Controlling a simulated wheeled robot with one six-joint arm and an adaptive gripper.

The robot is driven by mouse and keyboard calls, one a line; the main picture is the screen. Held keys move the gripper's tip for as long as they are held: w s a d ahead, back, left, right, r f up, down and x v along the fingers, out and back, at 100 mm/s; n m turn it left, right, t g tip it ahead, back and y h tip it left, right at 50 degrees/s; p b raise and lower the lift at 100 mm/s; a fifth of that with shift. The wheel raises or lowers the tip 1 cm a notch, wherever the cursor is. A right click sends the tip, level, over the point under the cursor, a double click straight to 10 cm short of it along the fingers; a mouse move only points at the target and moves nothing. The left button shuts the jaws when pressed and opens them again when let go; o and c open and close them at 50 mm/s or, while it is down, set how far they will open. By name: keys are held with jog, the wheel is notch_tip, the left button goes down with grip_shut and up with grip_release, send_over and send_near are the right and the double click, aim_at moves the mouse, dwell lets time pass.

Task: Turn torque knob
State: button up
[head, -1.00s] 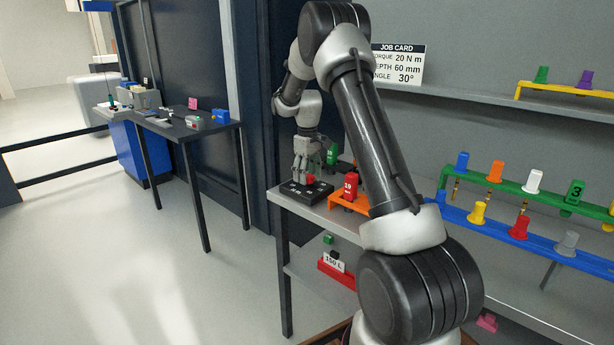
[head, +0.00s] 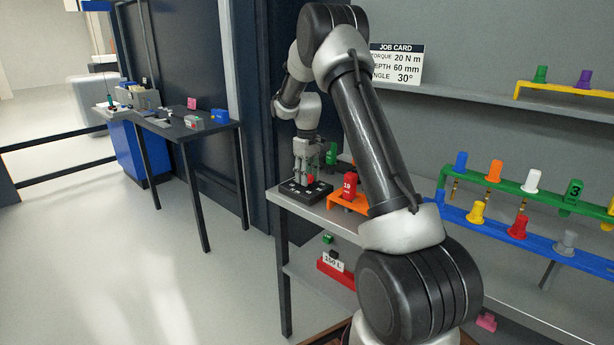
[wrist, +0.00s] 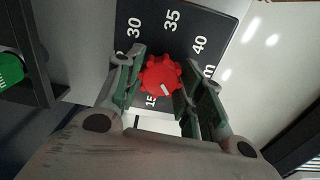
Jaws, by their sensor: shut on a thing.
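The red torque knob (wrist: 160,74) is lobed and sits on a black dial plate (wrist: 188,32) printed with white numbers, among them 15, 30, 35 and 40. A short white mark shows on the knob's lower right side in the wrist view; which number it points to I cannot tell. My gripper (wrist: 158,82) is shut on the knob, one finger on each side of it. In the head view my gripper (head: 304,178) points down over the black plate (head: 296,196) at the bench's left end, and a bit of the red knob (head: 310,179) shows.
An orange stand (head: 345,203) with a red "19" block (head: 350,185) is close right of the plate. A job card (head: 396,64) on the wall reads torque 20 N m, depth 60 mm, angle 30°. Coloured tool racks (head: 520,230) stand further right.

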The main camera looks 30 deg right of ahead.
jog(key=m, duration=0.4)
jog(key=shift+m, duration=2)
jog(key=o, duration=1)
jog(key=shift+r, duration=0.1)
notch_tip(320, 180, up, 12)
